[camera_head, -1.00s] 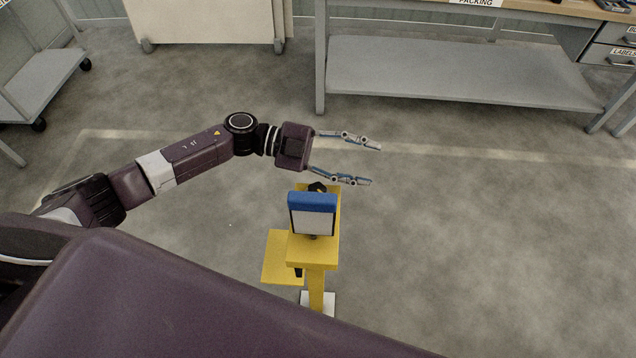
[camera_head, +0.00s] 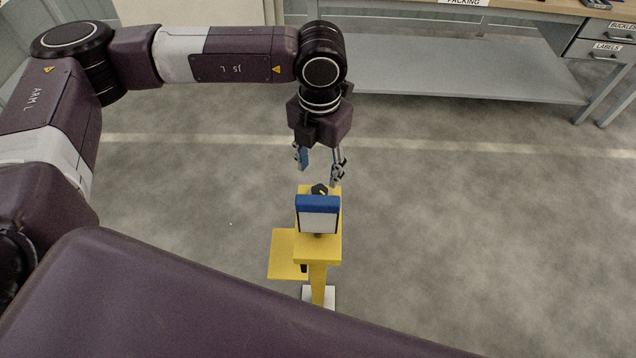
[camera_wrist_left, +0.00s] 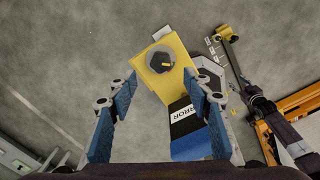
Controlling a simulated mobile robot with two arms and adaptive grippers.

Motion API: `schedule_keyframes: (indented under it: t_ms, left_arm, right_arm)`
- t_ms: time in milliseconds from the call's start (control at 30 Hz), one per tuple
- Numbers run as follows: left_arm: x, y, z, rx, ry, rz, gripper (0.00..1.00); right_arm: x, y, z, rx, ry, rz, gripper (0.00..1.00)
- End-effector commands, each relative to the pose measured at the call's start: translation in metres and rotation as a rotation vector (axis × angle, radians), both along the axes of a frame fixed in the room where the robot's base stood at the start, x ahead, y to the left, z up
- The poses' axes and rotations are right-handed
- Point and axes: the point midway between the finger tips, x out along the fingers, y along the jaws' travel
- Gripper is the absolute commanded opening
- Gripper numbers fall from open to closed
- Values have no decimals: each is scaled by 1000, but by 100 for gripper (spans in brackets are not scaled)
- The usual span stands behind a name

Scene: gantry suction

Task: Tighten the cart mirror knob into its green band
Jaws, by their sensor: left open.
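The black mirror knob (camera_head: 319,190) sits on top of the yellow post (camera_head: 334,215), just behind the blue-framed mirror (camera_head: 317,203). In the left wrist view the knob (camera_wrist_left: 160,59) is dark and round with a small yellow mark on its face, on a yellow plate (camera_wrist_left: 178,50). The mirror's label (camera_wrist_left: 183,113) reads "RROR" there. I cannot make out a green band. My left gripper (camera_head: 320,172) is open, pointing down above and behind the knob, with nothing between its fingers. In the left wrist view its fingertips (camera_wrist_left: 161,80) lie either side below the knob.
A yellow side plate (camera_head: 287,254) sticks out left of the post, above a white foot (camera_head: 330,297). A grey packing bench (camera_head: 450,80) stands at the back with labelled drawers (camera_head: 606,50). The floor to the right is clear.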

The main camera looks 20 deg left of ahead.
Motion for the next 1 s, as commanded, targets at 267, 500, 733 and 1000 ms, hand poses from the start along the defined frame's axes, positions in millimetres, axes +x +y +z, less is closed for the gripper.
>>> schedule_keyframes:
  t_ms: [267, 500, 733, 1000]
  left_arm:
    - [-2, 0, -43, -1, 8, 1, 46]
    - [-1, -1, -68, -4, 5, 0, 46]
    - [-1, 0, -72, -4, 4, 1, 46]
    - [-1, 0, -71, -5, 4, 1, 24]
  right_arm:
    - [0, 0, 15, 0, 0, 0, 46]
    - [0, 0, 20, 0, 0, 0, 46]
    - [0, -1, 19, -1, 1, 0, 46]
    - [-1, -3, 19, -3, 1, 1, 46]
